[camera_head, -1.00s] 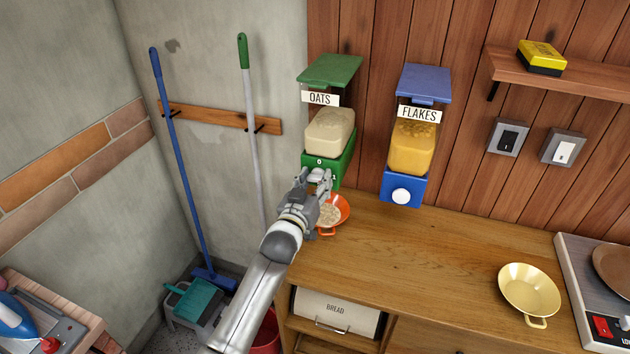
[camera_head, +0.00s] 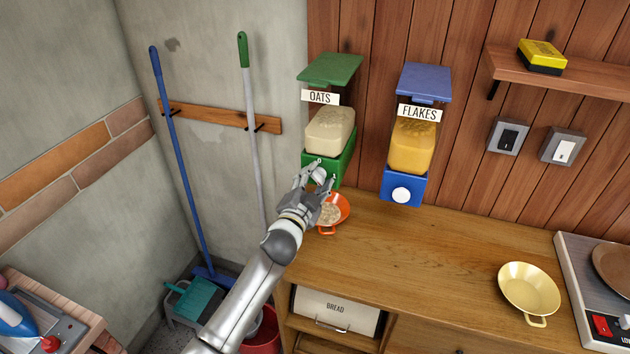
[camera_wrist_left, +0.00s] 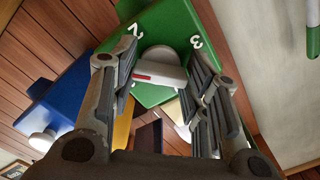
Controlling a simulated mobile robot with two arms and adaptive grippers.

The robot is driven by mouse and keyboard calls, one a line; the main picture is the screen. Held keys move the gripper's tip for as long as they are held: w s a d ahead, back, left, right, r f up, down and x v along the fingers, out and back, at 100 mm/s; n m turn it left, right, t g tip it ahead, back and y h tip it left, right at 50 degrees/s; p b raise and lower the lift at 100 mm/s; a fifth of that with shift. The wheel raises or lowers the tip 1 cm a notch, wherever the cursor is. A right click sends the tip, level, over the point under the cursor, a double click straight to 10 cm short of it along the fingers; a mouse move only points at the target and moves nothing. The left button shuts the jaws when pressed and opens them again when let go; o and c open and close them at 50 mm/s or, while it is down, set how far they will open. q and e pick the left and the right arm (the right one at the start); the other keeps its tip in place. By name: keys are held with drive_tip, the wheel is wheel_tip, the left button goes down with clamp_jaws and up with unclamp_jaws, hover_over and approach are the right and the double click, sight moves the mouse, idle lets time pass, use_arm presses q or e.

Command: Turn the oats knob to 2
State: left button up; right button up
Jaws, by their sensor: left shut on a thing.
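The green OATS dispenser (camera_head: 330,150) hangs on the wooden wall, with pale oats in its clear bin. Its white knob (camera_wrist_left: 160,68) is on the green base. My left gripper (camera_head: 318,180) is shut on this knob, with a finger on each side of it in the wrist view. The knob's red line lies toward the left finger in that view. An orange bowl (camera_head: 343,210) with oats stands on the counter below. My right gripper is not in view.
The blue FLAKES dispenser (camera_head: 404,188) hangs to the right, with its own white knob. The middle counter (camera_head: 430,260) is clear. Broom handles stand at left.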

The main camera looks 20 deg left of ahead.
use_arm(q)
drive_tip(key=m, duration=0.4)
drive_tip(key=shift+f+m, duration=0.1)
drive_tip(key=shift+m, duration=2.1)
drive_tip(key=o, duration=1)
drive_tip(key=s, duration=1.2)
drive_tip(key=shift+a, duration=0.2)
